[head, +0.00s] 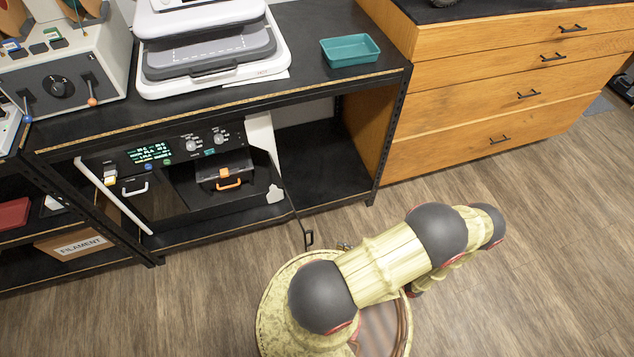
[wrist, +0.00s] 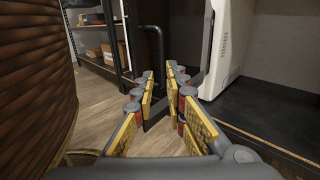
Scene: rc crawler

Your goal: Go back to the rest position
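My gripper (wrist: 162,72) shows in the wrist view with its two yellow-padded fingers apart and a clear gap between them. A black upright handle (wrist: 153,45) stands just beyond the fingertips. I cannot tell whether they touch it. In the head view a small black handle (head: 308,237) stands at the front edge of the low shelf, close to my arm. My pale yellow arm (head: 380,265) with dark joints is folded over my base at lower centre. It mostly hides the gripper in the head view.
A white-framed machine (head: 150,160) with a lit screen sits on the lower shelf. A teal tray (head: 350,50) and a white press (head: 215,60) stand on the bench above. Wooden drawers (head: 510,85) are at upper right. Wood floor (head: 560,240) is clear at right.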

